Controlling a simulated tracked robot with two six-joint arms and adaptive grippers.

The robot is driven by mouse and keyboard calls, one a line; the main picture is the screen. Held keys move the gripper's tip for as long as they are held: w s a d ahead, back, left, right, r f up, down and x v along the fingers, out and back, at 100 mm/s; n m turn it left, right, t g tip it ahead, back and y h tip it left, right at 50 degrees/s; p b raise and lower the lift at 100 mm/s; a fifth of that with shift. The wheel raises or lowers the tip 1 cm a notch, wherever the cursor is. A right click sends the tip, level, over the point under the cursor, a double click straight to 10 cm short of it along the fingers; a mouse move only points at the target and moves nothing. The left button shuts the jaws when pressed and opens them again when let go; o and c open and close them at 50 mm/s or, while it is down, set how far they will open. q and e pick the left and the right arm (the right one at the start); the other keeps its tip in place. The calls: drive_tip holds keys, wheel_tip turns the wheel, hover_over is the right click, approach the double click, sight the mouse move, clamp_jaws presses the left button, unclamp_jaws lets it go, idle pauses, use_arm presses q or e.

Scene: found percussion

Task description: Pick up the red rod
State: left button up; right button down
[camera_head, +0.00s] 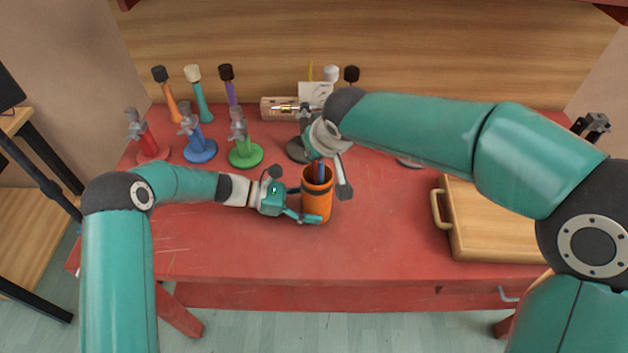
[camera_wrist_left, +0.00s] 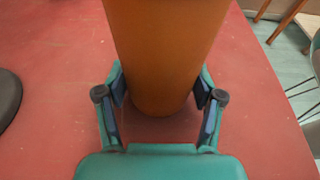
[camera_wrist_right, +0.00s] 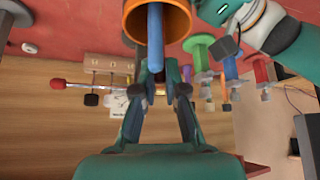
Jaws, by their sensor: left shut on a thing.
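An orange cup (camera_head: 317,203) stands on the red table, and a blue rod (camera_wrist_right: 155,35) sticks out of it. My left gripper (camera_head: 310,217) is shut on the lower part of the cup, with a finger on each side in the left wrist view (camera_wrist_left: 162,95). My right gripper (camera_wrist_right: 158,80) is above the cup, its fingers close together around the upper end of the blue rod. No rod in the cup looks red. A thin rod with a red end (camera_wrist_right: 58,84) shows near the back of the table in the right wrist view.
Red (camera_head: 150,150), blue (camera_head: 201,150) and green (camera_head: 245,154) stands are at the left, with several mallet-like things behind them. A wooden block (camera_head: 277,108) is at the back. A wooden case (camera_head: 495,230) lies at the right. The front left of the table is clear.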

drive_tip(key=shift+r, duration=0.1)
wheel_tip(320, 180, up, 18)
idle(0.7)
use_arm(q)
drive_tip(key=o, duration=0.9)
drive_tip(key=shift+o, duration=0.2)
